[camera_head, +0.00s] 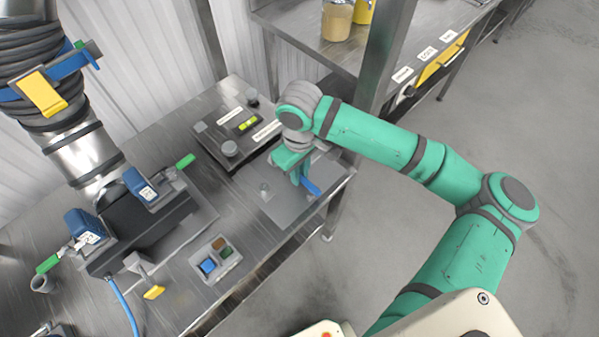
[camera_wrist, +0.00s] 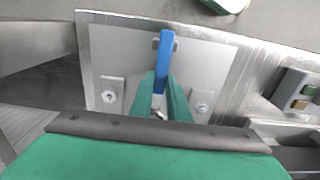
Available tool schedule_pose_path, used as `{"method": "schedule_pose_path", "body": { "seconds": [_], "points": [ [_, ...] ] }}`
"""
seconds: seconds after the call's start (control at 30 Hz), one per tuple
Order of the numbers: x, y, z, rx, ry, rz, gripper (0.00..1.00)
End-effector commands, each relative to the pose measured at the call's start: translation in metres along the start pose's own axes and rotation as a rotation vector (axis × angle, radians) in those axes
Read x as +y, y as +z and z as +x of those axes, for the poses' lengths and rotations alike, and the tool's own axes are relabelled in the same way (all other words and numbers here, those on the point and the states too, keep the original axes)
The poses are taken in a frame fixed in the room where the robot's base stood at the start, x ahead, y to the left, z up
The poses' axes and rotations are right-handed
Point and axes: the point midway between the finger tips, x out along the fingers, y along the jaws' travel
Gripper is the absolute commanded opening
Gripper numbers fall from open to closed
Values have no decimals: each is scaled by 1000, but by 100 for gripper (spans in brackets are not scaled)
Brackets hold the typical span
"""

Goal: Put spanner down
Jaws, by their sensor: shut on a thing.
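The spanner has a blue handle, seen in the wrist view (camera_wrist: 165,52) and in the head view (camera_head: 311,187). My gripper (camera_wrist: 160,100) is shut on it, with the green fingers on either side of the handle's near part. In the head view my gripper (camera_head: 297,170) is over a flat grey plate (camera_head: 281,202) at the bench's right end. The blue handle points toward the bench's front edge. A small metallic part shows between the fingers in the wrist view. I cannot tell whether the spanner touches the plate.
A dark panel with a yellow level (camera_head: 248,124) lies behind the plate. A small tray (camera_head: 216,258) with coloured compartments is to the left. A large black clamped fixture (camera_head: 140,232) under a ribbed duct takes the bench's left side. The bench's front edge is close.

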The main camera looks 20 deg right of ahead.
Motion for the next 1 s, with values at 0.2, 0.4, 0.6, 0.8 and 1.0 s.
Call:
{"method": "schedule_pose_path", "body": {
  "seconds": [0.2, 0.4, 0.6, 0.8, 1.0],
  "points": [
    [0, 0, 5, 2, 1, 0, 0],
    [0, 0, 7, 1, 0, 0, 0],
    [0, 0, 8, 1, 0, 0, 34],
    [0, 0, 8, 1, 0, 0, 34],
    [0, 0, -3, 2, 1, 1, 34]
  ]
}}
